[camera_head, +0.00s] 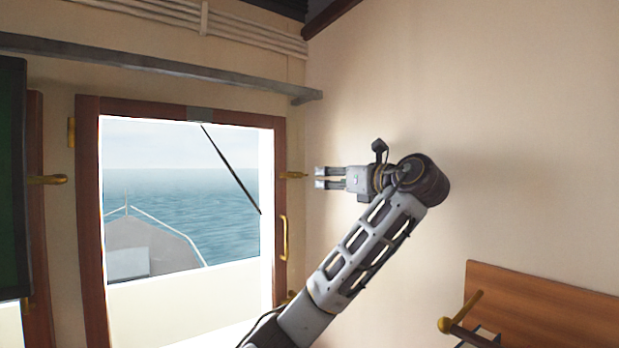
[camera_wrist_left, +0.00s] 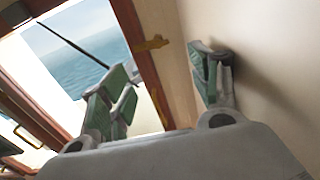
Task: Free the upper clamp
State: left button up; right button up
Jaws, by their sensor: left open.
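The upper clamp (camera_head: 292,175) is a small brass lever on the right side of the brown window frame (camera_head: 89,220). It points right, towards my gripper. My left gripper (camera_head: 320,178) is open and empty, its fingertips just right of the lever's end with a small gap in the picture. In the left wrist view the brass clamp (camera_wrist_left: 152,43) shows beyond and between the two spread green-padded fingers (camera_wrist_left: 165,75). I cannot tell the exact depth gap. My right gripper is not in view.
A brass grab handle (camera_head: 284,238) and a lower brass clamp (camera_head: 290,296), partly behind my arm, sit below. A grey rail (camera_head: 150,66) runs above the window. The cream wall (camera_head: 500,150) is close on the right. A wooden panel (camera_head: 540,300) stands at lower right.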

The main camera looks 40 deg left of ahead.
pick_arm(q)
jog(key=p, duration=0.2)
send_near(303, 175)
jog(key=shift+a, duration=0.7)
jog(key=shift+p+x, duration=0.65)
jog(key=shift+x, duration=0.8)
jog(key=shift+p+x, duration=0.85)
jog(key=shift+x, duration=0.4)
jog(key=shift+p+x, duration=0.35)
jog(key=shift+x, duration=1.1)
jog(key=shift+w+d, duration=0.1)
jog(key=shift+w, duration=0.05)
jog(key=shift+f, duration=0.1)
grip_shut()
